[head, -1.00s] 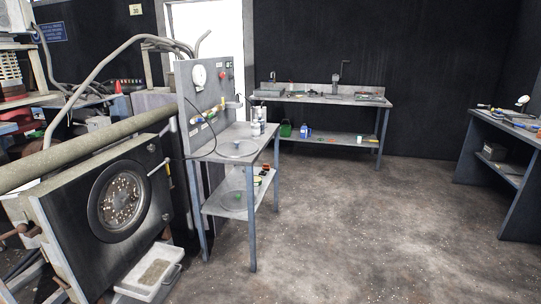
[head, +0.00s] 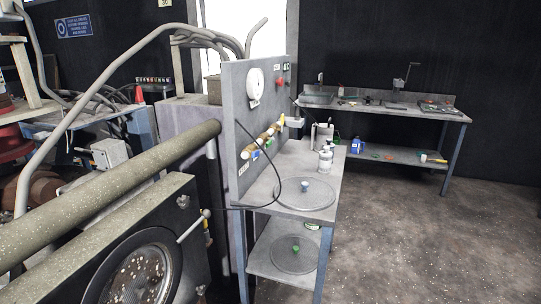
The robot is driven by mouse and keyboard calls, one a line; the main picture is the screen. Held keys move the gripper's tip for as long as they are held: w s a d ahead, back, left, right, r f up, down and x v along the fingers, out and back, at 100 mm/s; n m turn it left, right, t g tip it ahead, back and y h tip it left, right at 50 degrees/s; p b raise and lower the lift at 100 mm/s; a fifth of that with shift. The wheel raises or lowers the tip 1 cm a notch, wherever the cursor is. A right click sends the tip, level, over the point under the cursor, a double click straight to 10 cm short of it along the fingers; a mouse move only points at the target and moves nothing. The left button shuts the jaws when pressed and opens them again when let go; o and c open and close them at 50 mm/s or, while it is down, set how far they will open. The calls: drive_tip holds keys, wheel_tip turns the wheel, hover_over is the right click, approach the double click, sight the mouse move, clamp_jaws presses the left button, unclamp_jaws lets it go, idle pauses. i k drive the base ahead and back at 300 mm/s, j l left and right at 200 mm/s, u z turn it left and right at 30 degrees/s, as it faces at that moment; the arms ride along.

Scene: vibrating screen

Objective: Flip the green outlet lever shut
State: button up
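A grey upright panel (head: 238,112) stands in the middle of the head view, with short tan pipe-like fittings (head: 262,139) on its face. A small green piece (head: 268,143) shows among these fittings, with blue and yellow pieces near it. It is too small to tell whether this is the green outlet lever, or whether it is open or shut. A pale rod with a ball end (head: 192,227) sticks out from the dark machine at the lower left. My gripper is not in view.
A metal table (head: 268,202) with round lids on its top and lower shelf stands before the panel. The dark machine with a round window (head: 140,275) and a thick pipe (head: 110,185) fill the lower left. Open floor (head: 420,235) lies right; a bench (head: 430,113) stands behind.

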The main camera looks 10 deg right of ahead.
sight(268, 144)
drive_tip(key=i, duration=0.5)
drive_tip(key=i+l+z, duration=0.1)
drive_tip(key=i+l, duration=0.4)
drive_tip(key=i+l+z, duration=0.1)
drive_tip(key=i+l, duration=0.35)
drive_tip(key=i, duration=0.25)
drive_tip(key=i+l, duration=0.45)
drive_tip(key=i, duration=0.2)
drive_tip(key=k+z, duration=0.05)
